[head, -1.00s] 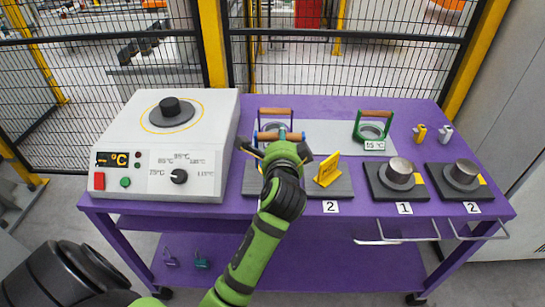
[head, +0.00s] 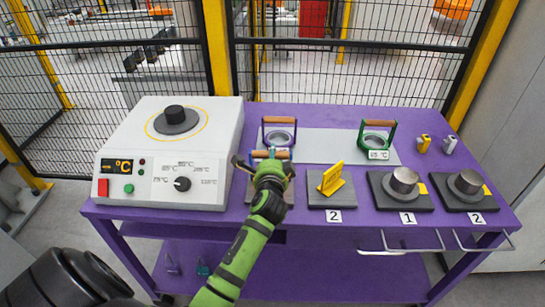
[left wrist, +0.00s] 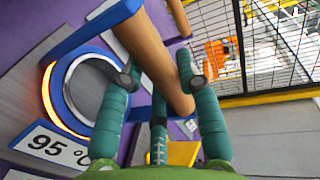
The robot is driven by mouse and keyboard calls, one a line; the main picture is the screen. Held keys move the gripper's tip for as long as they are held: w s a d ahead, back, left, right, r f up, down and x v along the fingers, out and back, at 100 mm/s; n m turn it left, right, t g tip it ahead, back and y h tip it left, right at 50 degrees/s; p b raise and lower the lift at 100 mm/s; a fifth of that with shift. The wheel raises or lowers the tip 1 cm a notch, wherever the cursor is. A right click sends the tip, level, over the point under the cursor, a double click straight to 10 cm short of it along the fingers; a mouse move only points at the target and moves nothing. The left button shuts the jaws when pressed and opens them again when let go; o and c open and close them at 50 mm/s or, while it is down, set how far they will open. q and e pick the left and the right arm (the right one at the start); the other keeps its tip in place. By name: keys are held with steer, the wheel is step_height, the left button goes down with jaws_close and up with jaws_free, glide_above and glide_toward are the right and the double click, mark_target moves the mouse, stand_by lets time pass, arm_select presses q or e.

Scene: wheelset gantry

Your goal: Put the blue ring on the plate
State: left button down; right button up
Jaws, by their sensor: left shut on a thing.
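The blue ring (left wrist: 60,93) has a wooden bar handle (left wrist: 150,50) and a "95 °C" label. In the head view the wooden handle (head: 270,154) and bits of blue show; my gripper hides the rest. My left gripper (head: 268,163) is shut on the handle, with a fingertip on each side of it in the left wrist view (left wrist: 157,70). A dark plate (head: 286,196) lies below my gripper, mostly hidden. I cannot tell the gap between ring and plate. Another dark plate, marked 2 (head: 318,201), carries a yellow upright piece (head: 331,179). My right gripper is not in view.
A purple ring (head: 279,135) and a green ring (head: 376,138) stand on the grey strip (head: 330,143) behind. The white heater (head: 140,135) stands left. Dark plates with metal cylinders (head: 404,181) stand right. A mesh fence (head: 130,70) is behind the purple table (head: 415,116).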

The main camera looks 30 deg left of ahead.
arm_select(q)
steer(key=c, duration=0.9)
jaws_free()
steer(key=shift+r, duration=0.2)
steer(key=shift+b+v, duration=0.4)
steer(key=shift+v, duration=5.65)
